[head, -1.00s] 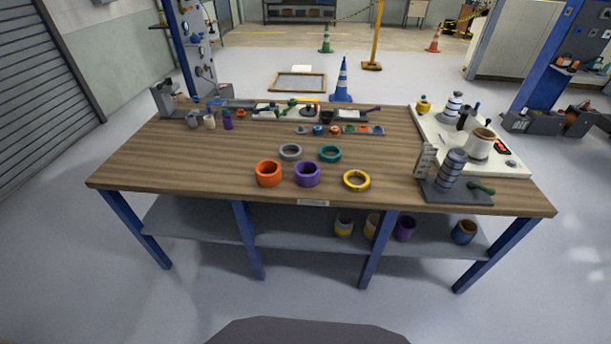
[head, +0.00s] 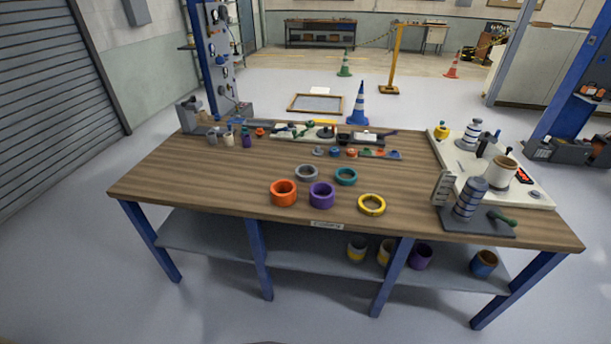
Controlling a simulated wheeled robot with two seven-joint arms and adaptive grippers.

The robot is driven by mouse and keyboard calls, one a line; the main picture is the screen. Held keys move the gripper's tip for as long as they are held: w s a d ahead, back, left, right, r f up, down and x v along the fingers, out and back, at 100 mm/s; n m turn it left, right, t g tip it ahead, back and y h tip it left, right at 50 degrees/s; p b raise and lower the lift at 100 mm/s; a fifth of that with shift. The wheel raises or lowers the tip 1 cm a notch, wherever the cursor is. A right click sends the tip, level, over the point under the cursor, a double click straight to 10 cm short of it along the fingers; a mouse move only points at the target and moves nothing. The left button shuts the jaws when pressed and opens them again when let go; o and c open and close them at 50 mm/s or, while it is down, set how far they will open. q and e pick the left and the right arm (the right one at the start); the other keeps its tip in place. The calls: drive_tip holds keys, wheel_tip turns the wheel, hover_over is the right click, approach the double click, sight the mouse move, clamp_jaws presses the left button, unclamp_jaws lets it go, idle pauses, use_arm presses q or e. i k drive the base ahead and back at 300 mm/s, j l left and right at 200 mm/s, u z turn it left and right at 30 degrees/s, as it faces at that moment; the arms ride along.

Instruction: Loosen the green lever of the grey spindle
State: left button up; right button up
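The grey spindle (head: 470,197) stands upright on a dark base plate (head: 455,224) at the front right of the workbench. It is a ribbed grey cylinder with pale bands. The green lever (head: 502,219) sticks out to the right, low beside the spindle, above the plate. A small upright grey scale plate (head: 440,188) stands to the left of the spindle. Neither of my grippers is in the head view, and nothing touches the spindle or lever.
The wooden workbench (head: 200,180) carries orange (head: 284,192), purple (head: 322,194), yellow (head: 371,204), grey (head: 306,172) and teal (head: 345,176) rings. A white board (head: 532,189) with another banded spindle (head: 471,134) lies behind the grey spindle. The bench's left front is clear.

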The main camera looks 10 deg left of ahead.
sight(491, 214)
drive_tip(key=z, duration=1.25)
drive_tip(key=i+l, duration=0.2)
drive_tip(key=i, duration=0.2)
drive_tip(key=i+l, duration=0.15)
drive_tip(key=i, duration=0.25)
drive_tip(key=i+l, duration=0.1)
drive_tip(key=l, duration=0.2)
drive_tip(key=i+l, duration=0.1)
drive_tip(key=l, duration=0.2)
drive_tip(key=i+l, duration=0.1)
drive_tip(key=l, duration=0.25)
drive_tip(key=k+l, duration=0.1)
drive_tip(key=l, duration=0.4)
drive_tip(key=k+l, duration=0.1)
drive_tip(key=l, duration=0.35)
